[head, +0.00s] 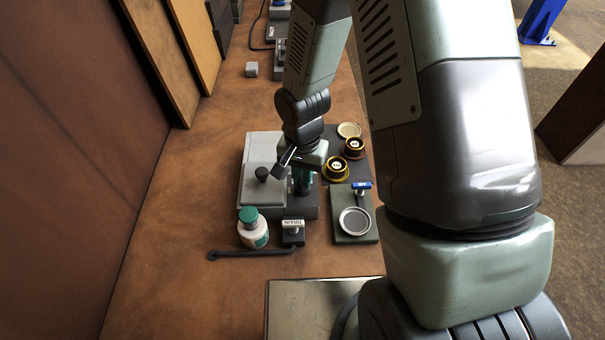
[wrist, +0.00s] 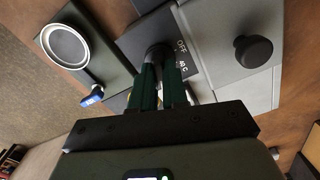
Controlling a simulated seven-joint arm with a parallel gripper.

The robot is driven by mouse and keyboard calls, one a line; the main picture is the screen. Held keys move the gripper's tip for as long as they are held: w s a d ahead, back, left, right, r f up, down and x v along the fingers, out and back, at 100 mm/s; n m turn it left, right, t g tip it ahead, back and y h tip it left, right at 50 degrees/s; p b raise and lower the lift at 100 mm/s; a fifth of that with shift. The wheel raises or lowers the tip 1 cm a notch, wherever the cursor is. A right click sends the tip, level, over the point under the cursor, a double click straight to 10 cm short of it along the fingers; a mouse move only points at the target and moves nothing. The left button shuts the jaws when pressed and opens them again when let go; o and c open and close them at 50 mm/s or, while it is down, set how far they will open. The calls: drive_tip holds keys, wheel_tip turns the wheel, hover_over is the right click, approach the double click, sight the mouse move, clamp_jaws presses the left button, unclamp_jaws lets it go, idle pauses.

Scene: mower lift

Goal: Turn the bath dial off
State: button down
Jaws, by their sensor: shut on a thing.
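The bath is a grey box with a pale lid (head: 262,150) and a black lid knob (head: 262,173), and the lid knob also shows in the wrist view (wrist: 253,51). The bath dial (wrist: 158,52) is a dark round knob on the bath's dark panel, beside the white marks "OFF" and a temperature in C. My gripper (wrist: 158,66) is shut on the dial, with its green fingers around it. In the head view my gripper (head: 302,181) is over the bath's right front part and hides the dial. The dial's pointer cannot be made out.
A white bottle with a green cap (head: 252,228) and a drain valve labelled DRAIN (head: 293,231) stand in front of the bath. To the right are a plate with a round dish and blue handle (head: 354,222), and brass-coloured round pieces (head: 336,169). The bench's left part is clear.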

drive_tip(key=n, duration=0.6)
drive_tip(key=shift+n, duration=0.3)
drive_tip(key=n, duration=1)
drive_tip(key=shift+n, duration=0.4)
drive_tip(key=n, duration=0.4)
drive_tip(key=shift+n, duration=0.3)
drive_tip(key=c, duration=1.1)
unclamp_jaws()
drive_tip(key=shift+c, duration=0.2)
wheel_tip(320, 180, up, 11)
